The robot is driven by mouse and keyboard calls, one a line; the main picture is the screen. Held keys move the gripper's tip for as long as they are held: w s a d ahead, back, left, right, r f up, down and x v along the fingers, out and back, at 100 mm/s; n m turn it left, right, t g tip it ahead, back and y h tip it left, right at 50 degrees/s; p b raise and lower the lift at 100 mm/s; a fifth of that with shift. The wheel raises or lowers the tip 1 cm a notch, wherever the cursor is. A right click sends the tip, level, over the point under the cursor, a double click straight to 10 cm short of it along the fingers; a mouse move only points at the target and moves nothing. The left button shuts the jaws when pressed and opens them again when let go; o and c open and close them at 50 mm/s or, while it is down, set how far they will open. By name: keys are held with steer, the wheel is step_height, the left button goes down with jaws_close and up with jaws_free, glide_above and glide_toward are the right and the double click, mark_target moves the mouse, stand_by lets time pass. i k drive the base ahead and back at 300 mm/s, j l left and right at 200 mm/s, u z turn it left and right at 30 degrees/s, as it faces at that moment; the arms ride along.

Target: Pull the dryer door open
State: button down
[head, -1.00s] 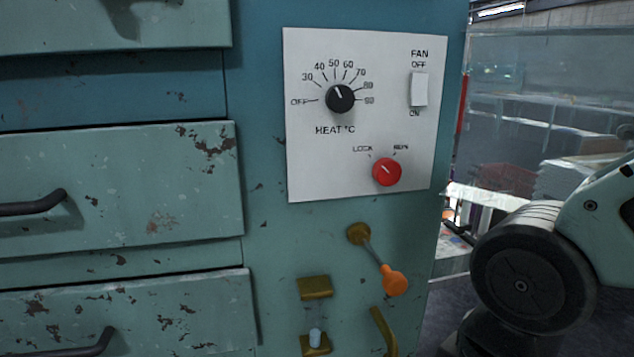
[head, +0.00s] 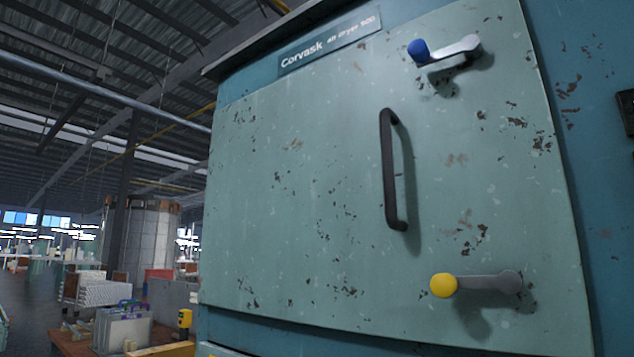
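The dryer door (head: 300,210) is a worn pale green panel that fills much of the head view. It sits flush in the blue cabinet and looks closed. A dark vertical bar handle (head: 390,170) stands on its right half. Above the handle is a grey lever with a blue knob (head: 418,50), pointing left. Below is a grey lever with a yellow knob (head: 444,286), also pointing left. A "Corvask air dryer 900" nameplate (head: 330,45) is above the door. My gripper is not in view.
A dark fitting (head: 627,112) sits on the blue cabinet side (head: 600,200) at the right edge. At lower left a low wooden table (head: 75,342) holds a grey case (head: 122,328) and a small yellow device (head: 185,319). Open hall lies behind.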

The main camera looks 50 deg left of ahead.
mark_target(338, 189)
steer(key=u, duration=1.7)
